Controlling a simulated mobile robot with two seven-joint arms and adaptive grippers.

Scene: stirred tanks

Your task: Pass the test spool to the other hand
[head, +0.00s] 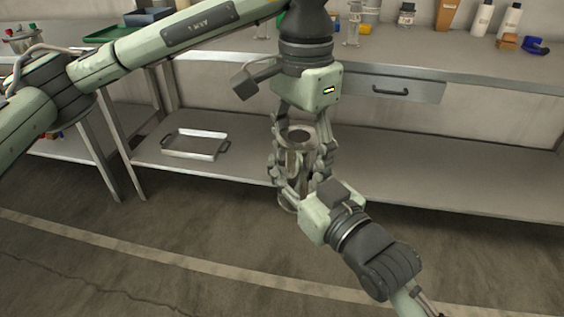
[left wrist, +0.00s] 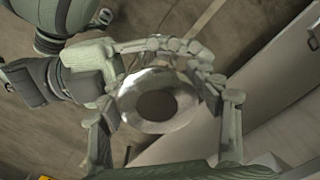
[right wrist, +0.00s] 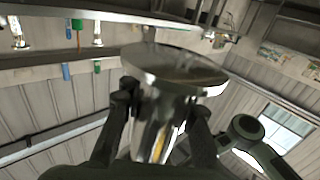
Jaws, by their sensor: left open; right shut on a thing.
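The test spool (head: 297,160) is a shiny metal cylinder with a wide flange at each end. It hangs upright in the air in front of the bench. My right gripper (head: 300,178) is shut on its body from below right; in the right wrist view its fingers flank the spool (right wrist: 162,110) under the flange. My left gripper (head: 301,150) is open and comes down from above around the spool's upper end. In the left wrist view, the round flange with a dark centre (left wrist: 158,103) lies between its spread fingers. Finger contact on the left is hard to tell.
A steel bench (head: 470,75) with a drawer and lower shelf (head: 430,172) stands behind. A metal tray (head: 195,144) lies on the shelf. Bottles (head: 482,18), glassware (head: 354,25) and a green tray (head: 105,34) are on top. The floor in front is clear.

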